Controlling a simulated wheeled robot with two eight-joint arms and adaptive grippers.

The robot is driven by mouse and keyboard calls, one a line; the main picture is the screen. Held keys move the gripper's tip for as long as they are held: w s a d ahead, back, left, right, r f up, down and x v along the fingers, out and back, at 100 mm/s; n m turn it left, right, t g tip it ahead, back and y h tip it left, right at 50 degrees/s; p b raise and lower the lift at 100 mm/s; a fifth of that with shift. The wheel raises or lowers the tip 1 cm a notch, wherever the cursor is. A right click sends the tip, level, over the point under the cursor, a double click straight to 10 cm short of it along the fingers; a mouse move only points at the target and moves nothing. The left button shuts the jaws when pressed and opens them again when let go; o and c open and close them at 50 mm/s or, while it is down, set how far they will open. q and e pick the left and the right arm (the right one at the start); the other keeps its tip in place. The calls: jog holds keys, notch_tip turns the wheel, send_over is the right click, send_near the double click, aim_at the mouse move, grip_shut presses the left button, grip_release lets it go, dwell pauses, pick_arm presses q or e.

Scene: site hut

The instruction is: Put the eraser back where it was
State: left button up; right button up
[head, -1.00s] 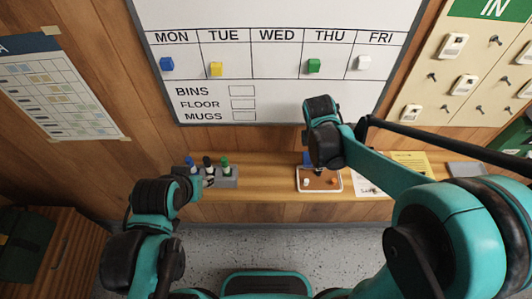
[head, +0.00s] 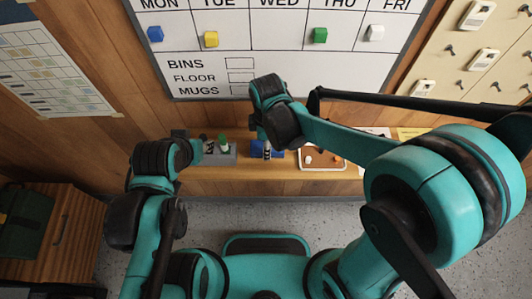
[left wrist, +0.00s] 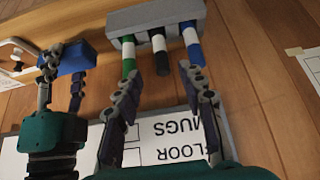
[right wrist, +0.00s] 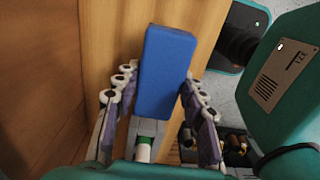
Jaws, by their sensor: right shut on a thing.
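The eraser is a blue block (right wrist: 165,75), seen between the fingers of my right gripper (right wrist: 155,100) in the right wrist view. In the head view, my right gripper (head: 267,148) is shut on the eraser (head: 278,153) at the shelf, between the grey marker holder and the brown tray. The left wrist view also shows the eraser (left wrist: 75,58) at its left. I cannot tell whether the eraser touches the shelf. My left gripper (left wrist: 165,80) is open and empty, its fingers pointing towards the marker holder.
The grey marker holder (left wrist: 165,15) has a green (left wrist: 128,55), a black (left wrist: 157,45) and a blue marker (left wrist: 190,42). The white-rimmed brown tray (head: 335,168) holds small pieces. The whiteboard (head: 290,85) bears coloured magnets. Bare shelf (head: 220,188) shows along the front.

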notch_tip(320, 180, down, 4)
jog(key=shift+a+f+b, duration=0.15)
jog(key=shift+b, duration=0.7)
jog(key=shift+c, duration=0.5)
jog(key=o, duration=1.1)
notch_tip(320, 180, up, 12)
jog(key=p, duration=0.4)
jog(key=s+d+r+m+t, duration=0.2)
jog(key=d+m+t, duration=0.1)
jog(key=d+m, duration=0.6)
jog(key=s+d+r+m+t, duration=0.2)
jog(key=s+d+m+t, duration=0.1)
jog(key=d+m, duration=0.6)
jog(key=shift+r+t, duration=0.3)
jog(key=shift+t, duration=0.3)
